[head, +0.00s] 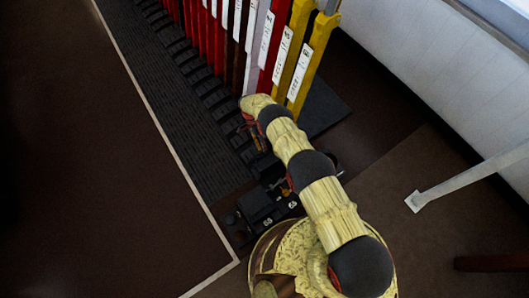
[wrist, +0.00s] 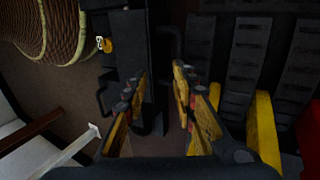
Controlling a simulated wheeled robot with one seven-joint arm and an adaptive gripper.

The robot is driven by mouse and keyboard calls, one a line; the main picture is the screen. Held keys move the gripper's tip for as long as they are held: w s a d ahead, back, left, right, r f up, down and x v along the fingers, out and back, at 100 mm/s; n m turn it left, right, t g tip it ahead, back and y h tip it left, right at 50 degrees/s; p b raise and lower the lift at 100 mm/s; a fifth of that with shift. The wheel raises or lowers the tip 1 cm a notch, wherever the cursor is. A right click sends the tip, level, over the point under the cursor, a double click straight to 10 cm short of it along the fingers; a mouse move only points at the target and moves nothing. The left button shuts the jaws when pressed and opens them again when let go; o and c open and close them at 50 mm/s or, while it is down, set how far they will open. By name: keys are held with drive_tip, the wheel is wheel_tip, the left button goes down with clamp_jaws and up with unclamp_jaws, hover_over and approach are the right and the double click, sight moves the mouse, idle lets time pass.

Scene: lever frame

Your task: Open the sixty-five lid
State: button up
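Small black boxes (head: 258,205) with tiny white labels stand on the floor near my base in the head view. The labels are too small to read, so I cannot tell which lid is sixty-five. In the wrist view, a dark block (wrist: 127,45) with black bar-like handles lies beyond my gripper, with a small white and yellow tag (wrist: 102,44) at its left. My gripper (wrist: 158,100) has its two yellow fingers apart with nothing gripped between them. It points toward the dark block; I cannot tell whether it touches it.
A row of red, white and yellow levers (head: 270,50) rises from the black ribbed frame (head: 185,100), close to my arm. A pale wall (head: 430,70) and a slanted white bar (head: 465,178) are at the right. Brown floor (head: 90,180) is clear at the left.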

drive_tip(key=v, duration=0.7)
drive_tip(key=shift+r, duration=0.15)
drive_tip(key=shift+c, duration=0.4)
